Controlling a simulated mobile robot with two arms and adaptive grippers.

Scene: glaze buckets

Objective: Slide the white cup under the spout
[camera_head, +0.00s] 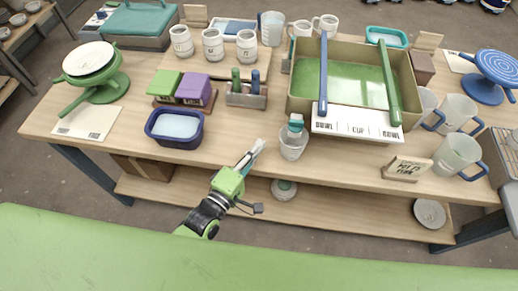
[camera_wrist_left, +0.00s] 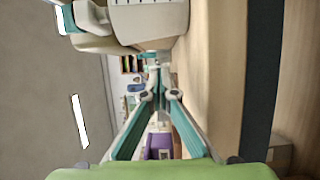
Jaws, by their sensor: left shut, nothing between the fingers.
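A white cup (camera_head: 293,150) stands near the front edge of the table, in front of the green-lined tray. A small teal-and-white spout piece (camera_head: 295,124) shows directly above and behind the cup; whether it is lined up over the opening I cannot tell. My left gripper (camera_head: 256,149) is just left of the cup, at the table's front edge, apart from it. Its fingers are shut with nothing between them; they also show in the left wrist view (camera_wrist_left: 153,78). The cup cannot be made out surely in the wrist view. My right gripper is not in view.
The tray (camera_head: 299,104), with blue and green bars across it, stands behind the cup. A white label board (camera_head: 350,125) is on its front. A blue tub (camera_head: 152,137) stands to the left, mugs (camera_head: 456,152) and a sign (camera_head: 407,168) to the right. Table around my gripper is clear.

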